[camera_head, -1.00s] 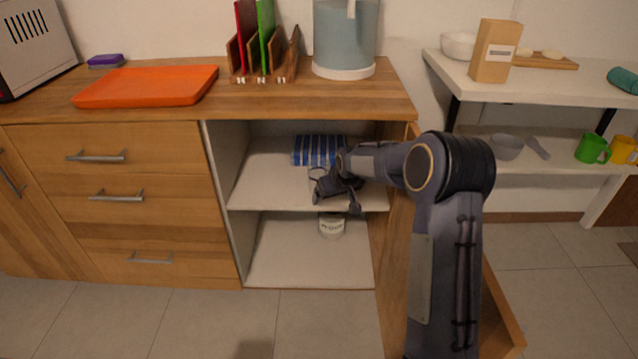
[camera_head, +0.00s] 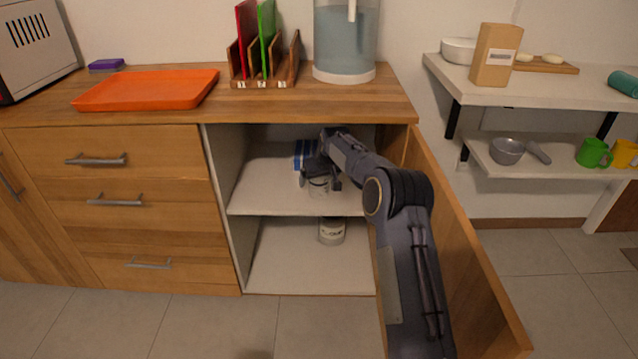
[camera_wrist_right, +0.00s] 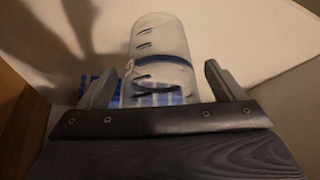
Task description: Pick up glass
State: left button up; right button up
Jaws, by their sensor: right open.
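The clear glass (camera_head: 319,188) stands on the upper shelf of the open cabinet, partly hidden by my right gripper (camera_head: 321,172). In the right wrist view the glass (camera_wrist_right: 162,48) is see-through with a dark blue band. There my right gripper (camera_wrist_right: 160,75) is open, one finger on each side of the glass. Gaps show between the fingers and the glass, so it is not clamped. My left gripper is not in view.
A blue striped item (camera_head: 304,153) lies behind the glass. The open cabinet door (camera_head: 462,255) is right of my arm. The countertop (camera_head: 300,103) is above the shelf.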

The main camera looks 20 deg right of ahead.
jog(key=shift+w+f, duration=0.2)
jog(key=shift+f, duration=0.35)
jog(key=shift+r, duration=0.1)
jog(key=c, duration=1.2)
jog(key=shift+r, duration=0.1)
